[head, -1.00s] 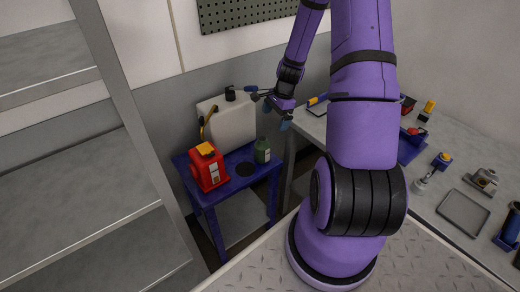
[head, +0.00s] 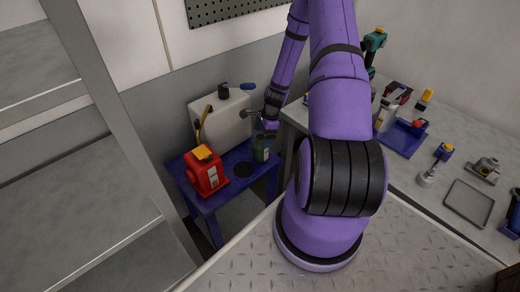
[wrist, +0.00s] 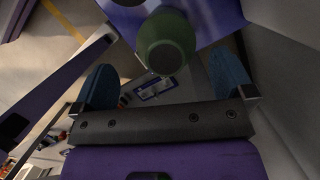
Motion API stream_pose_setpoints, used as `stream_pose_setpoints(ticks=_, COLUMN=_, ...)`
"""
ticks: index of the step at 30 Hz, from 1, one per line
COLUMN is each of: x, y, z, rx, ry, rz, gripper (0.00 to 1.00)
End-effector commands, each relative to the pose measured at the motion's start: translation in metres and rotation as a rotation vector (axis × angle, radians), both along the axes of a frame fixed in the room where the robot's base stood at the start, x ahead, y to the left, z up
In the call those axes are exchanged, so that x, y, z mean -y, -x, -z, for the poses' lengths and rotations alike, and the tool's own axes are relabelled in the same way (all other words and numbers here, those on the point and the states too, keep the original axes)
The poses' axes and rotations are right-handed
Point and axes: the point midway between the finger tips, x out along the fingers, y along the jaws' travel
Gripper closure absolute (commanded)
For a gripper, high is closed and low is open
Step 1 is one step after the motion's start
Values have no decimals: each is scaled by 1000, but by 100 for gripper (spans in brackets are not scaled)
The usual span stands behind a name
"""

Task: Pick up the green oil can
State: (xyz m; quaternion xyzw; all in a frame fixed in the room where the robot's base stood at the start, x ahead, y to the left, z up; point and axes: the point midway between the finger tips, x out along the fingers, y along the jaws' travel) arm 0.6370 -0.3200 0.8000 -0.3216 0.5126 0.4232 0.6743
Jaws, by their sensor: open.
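The green oil can (head: 262,154) stands upright at the right of the small blue table (head: 211,203). Its top is partly hidden by my gripper in the head view. My gripper (head: 267,134) is at the can's upper part, coming from above and behind. In the wrist view the can (wrist: 167,38) shows at top centre as a rounded green body. My gripper (wrist: 165,62) is open, with one blue finger pad on each side of the can's near end. I see gaps on both sides; I cannot tell whether anything touches.
A red can with a yellow cap (head: 206,172) stands left of the green can. A large whitish canister (head: 219,124) stands behind. A grey shelf (head: 90,215) is at left. The workbench (head: 440,125) at right holds several tools.

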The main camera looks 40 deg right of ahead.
Motion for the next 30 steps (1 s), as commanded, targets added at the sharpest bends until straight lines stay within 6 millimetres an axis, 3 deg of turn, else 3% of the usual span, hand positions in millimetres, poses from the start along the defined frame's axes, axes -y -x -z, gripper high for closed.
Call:
stream_pose_setpoints(ticks=13, x=-9, y=-11, z=45, rx=-2, ry=-2, rz=0, gripper=0)
stream_pose_setpoints(ticks=23, x=-11, y=-12, z=51, rx=0, ry=0, rz=0, gripper=0)
stream_pose_setpoints(ticks=26, x=-11, y=-12, z=51, rx=0, ry=0, rz=0, gripper=18)
stream_pose_setpoints(ticks=30, x=-11, y=-12, z=51, rx=0, ry=0, rz=0, gripper=51)
